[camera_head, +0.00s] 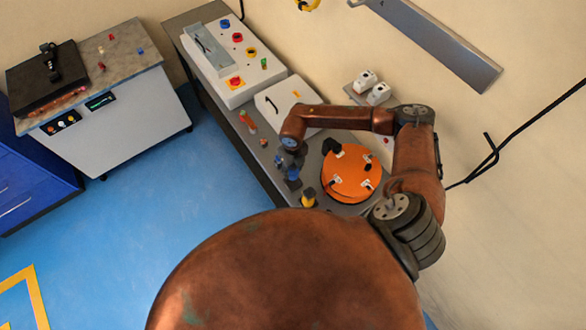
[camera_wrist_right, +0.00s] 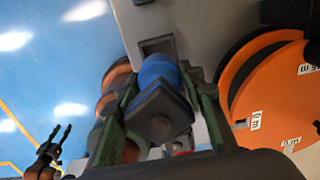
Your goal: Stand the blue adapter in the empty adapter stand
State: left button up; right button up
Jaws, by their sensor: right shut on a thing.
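My right gripper (camera_wrist_right: 158,105) is shut on the blue adapter (camera_wrist_right: 160,70), a blue round body with a dark square end facing the camera. In the head view the right gripper (camera_head: 290,166) is over the bench's front edge, left of the orange disc. In the right wrist view a grey plate with an empty square opening (camera_wrist_right: 158,46) lies just beyond the adapter; it looks like the adapter stand. I cannot tell whether the adapter touches it. My left gripper (camera_wrist_right: 62,138) shows small at lower left in the wrist view, fingers apart and empty.
The orange disc (camera_head: 350,172) with white labels lies close to the right of the gripper. A yellow and black piece (camera_head: 308,198) stands at the front edge. A white box (camera_head: 282,102) and a control panel (camera_head: 238,75) are further back. White sockets (camera_head: 378,93) are on the wall.

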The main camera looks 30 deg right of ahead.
aim_at(293, 174)
jog(key=shift+f+b, duration=1.4)
jog(key=shift+f, duration=0.6)
jog(key=shift+b, duration=0.35)
jog(key=shift+a+f+b, duration=0.1)
jog(key=shift+f+b, duration=1.3)
jog(key=shift+f, duration=0.3)
jog(key=shift+s+a, duration=0.1)
dwell(0.4)
jog(key=o, duration=1.4)
jog(key=shift+s, duration=0.1)
jog(key=shift+f, duration=0.1)
